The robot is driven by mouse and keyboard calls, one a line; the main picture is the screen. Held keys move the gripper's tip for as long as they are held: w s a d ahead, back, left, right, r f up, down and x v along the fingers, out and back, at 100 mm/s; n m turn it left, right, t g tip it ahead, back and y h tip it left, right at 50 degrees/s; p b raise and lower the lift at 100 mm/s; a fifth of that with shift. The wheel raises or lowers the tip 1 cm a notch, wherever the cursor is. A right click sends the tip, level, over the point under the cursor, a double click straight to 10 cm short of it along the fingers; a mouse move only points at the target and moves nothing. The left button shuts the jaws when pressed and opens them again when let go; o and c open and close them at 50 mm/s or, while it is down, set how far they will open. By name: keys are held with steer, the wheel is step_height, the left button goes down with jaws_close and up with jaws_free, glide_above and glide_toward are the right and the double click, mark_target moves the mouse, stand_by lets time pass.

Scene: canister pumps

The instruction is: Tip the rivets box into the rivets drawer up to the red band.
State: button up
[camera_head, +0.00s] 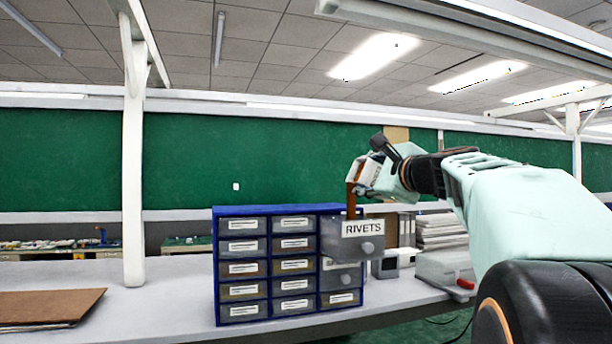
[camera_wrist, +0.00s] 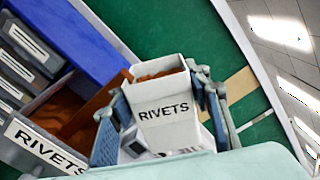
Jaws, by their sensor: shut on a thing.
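The white rivets box (camera_wrist: 166,108), labelled RIVETS, is held between the two fingers of my gripper (camera_wrist: 160,88). Brown rivets show at its open mouth. In the head view my gripper (camera_head: 384,172) holds the tilted box (camera_head: 368,170) above the rivets drawer (camera_head: 340,243). A brown stream (camera_head: 351,199) runs from the box's mouth down into the drawer. The same stream (camera_wrist: 103,100) shows in the wrist view. The rivets drawer (camera_wrist: 40,142) is pulled out, with brown rivets inside. I cannot make out the red band or the fill level against it.
The blue drawer cabinet (camera_head: 288,209) stands on the grey bench (camera_head: 170,290), its other labelled drawers mostly shut. One drawer (camera_head: 341,276) below the rivets drawer seems slightly out. Stacked papers (camera_head: 440,232) and a grey device stand to the right. A brown board (camera_head: 50,306) lies at left.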

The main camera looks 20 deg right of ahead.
mark_target(366, 158)
steer(key=shift+a+r+n+b, duration=0.3)
steer(key=shift+n+b, duration=0.45)
steer(key=shift+n, duration=0.3)
steer(key=shift+a+r+n+b, duration=0.15)
steer(key=shift+r+n+b, duration=0.1)
steer(key=shift+n+b, duration=0.65)
stand_by(3.8)
steer(key=shift+p, duration=0.3)
steer(key=m, duration=0.4)
steer(key=d+m+p, duration=0.1)
steer(key=m, duration=0.1)
steer(key=shift+f, duration=0.35)
steer(key=r+m+p, duration=0.1)
steer(key=m+p, duration=0.2)
steer(key=shift+d+r, duration=0.1)
steer(key=shift+r, duration=0.25)
steer(key=r+m+p, duration=0.1)
steer(key=m+p, duration=0.1)
steer(key=p, duration=0.1)
steer(key=shift+r+m+p, duration=0.2)
steer(key=shift+m+p, duration=0.15)
steer(key=m+p, duration=0.2)
steer(key=r+m+p, duration=0.1)
steer(key=shift+a+m+p, duration=0.2)
steer(key=shift+m+p, duration=0.2)
steer(key=shift+f+m+p, duration=0.15)
steer(key=shift+m+p, duration=0.2)
steer(key=shift+m, duration=0.25)
